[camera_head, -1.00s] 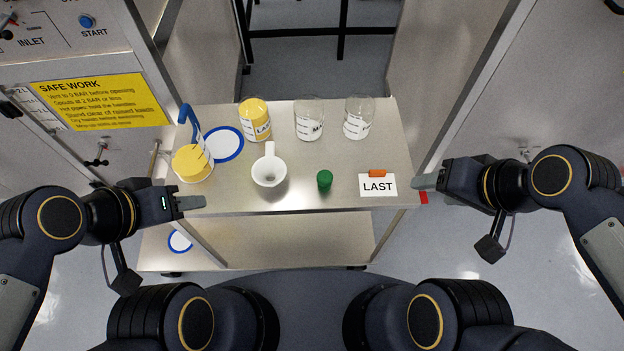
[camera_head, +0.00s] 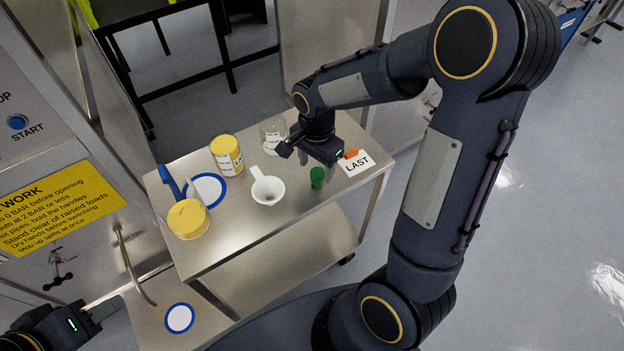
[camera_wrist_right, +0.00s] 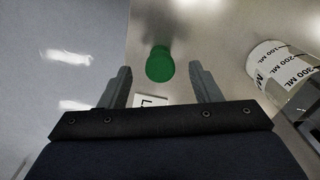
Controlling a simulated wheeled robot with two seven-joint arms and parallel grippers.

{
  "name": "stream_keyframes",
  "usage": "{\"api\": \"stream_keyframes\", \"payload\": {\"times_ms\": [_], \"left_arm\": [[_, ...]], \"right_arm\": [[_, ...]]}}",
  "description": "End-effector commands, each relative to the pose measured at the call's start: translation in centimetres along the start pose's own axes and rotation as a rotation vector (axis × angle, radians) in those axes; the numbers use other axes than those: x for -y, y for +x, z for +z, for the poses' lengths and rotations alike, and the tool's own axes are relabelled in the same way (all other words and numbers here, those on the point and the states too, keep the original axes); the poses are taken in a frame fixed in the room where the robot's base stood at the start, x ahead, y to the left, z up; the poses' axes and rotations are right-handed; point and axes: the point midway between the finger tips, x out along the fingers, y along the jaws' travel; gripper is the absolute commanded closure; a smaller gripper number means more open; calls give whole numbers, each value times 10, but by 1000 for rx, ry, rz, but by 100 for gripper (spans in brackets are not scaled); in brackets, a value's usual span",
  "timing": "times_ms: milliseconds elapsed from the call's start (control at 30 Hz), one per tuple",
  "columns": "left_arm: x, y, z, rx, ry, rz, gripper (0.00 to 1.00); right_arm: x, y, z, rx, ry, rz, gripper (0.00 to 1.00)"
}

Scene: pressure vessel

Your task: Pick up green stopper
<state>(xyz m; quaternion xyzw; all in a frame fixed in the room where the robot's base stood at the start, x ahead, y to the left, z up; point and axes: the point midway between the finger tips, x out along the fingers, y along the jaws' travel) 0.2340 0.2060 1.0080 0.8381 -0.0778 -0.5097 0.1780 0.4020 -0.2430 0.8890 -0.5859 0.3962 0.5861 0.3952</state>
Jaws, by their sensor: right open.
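The green stopper (camera_head: 317,178) stands on the cart top near its front edge, right of the white funnel-like cup. My right gripper (camera_head: 317,164) is above it, pointing down, with fingers apart and empty. In the right wrist view the stopper (camera_wrist_right: 159,66) appears between the two open fingertips (camera_wrist_right: 160,72); I cannot tell the exact height gap. My left gripper (camera_head: 106,309) is at the lower left, away from the stopper; its finger opening is not clear.
The LAST card (camera_head: 357,164) stands close right of the stopper.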

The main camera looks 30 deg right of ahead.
Motion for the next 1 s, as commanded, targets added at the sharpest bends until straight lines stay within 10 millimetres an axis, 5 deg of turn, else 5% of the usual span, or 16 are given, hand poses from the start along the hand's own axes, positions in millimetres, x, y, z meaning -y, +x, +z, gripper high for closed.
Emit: {"api": "stream_keyframes", "payload": {"times_ms": [367, 667, 1000], "left_arm": [[-2, -3, -2, 0, 0, 0, 61], [-2, -3, -2, 0, 0, 0, 61], [-2, -3, -2, 0, 0, 0, 61]], "right_arm": [[-1, 51, -5, 2, -2, 2, 43], [0, 56, -5, 1, -2, -2, 43], [0, 56, -5, 1, -2, -2, 86]]}}
